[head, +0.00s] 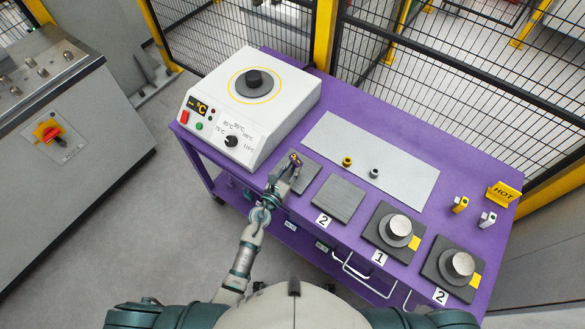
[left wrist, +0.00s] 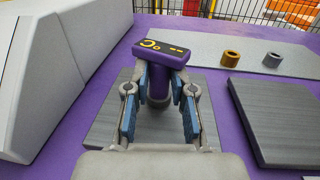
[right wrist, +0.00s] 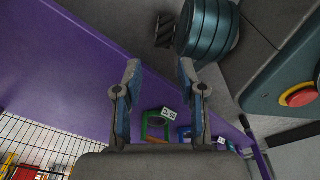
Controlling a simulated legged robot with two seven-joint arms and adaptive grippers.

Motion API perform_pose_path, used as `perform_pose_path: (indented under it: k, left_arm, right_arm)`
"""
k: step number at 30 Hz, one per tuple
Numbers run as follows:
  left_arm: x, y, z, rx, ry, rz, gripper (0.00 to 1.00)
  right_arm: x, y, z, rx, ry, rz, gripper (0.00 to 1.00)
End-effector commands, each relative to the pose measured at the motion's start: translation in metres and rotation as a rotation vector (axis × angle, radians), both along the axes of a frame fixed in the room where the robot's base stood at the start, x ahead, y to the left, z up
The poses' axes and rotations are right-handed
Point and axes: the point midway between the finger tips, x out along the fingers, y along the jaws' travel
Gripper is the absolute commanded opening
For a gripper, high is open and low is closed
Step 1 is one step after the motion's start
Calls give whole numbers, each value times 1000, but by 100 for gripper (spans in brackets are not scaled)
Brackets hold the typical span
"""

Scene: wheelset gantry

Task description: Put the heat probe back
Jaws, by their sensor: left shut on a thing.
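The heat probe (head: 295,158) is a purple hand-held device with a dark head and yellow display marks. It stands roughly upright between the fingers of my left gripper (head: 283,174), which is shut on its handle. In the left wrist view the probe (left wrist: 165,52) shows its display, and the left gripper's blue finger pads (left wrist: 160,108) flank the handle. The probe is over the leftmost dark pad (left wrist: 103,135); I cannot tell whether it touches it. My right gripper (right wrist: 160,75) is open and empty in the right wrist view, below the purple table's edge.
A white heater (head: 200,125) stands left of the probe. A grey mat (head: 405,180) holds a brass ring (head: 347,161) and a steel ring (head: 374,173). Mesh fencing stands behind.

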Motion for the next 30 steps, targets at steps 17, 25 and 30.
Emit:
perform_pose_path:
  k: [17, 25, 30]
  left_arm:
    - [0, 0, -1, 0, 0, 0, 49]
    - [-9, 5, 0, 2, 1, 0, 49]
    - [-41, 22, 0, 3, 2, 0, 49]
  right_arm:
    - [3, 0, 1, 1, -3, 0, 40]
    - [0, 0, 1, 0, -4, 0, 40]
    - [-11, -3, -3, -3, 9, 1, 40]
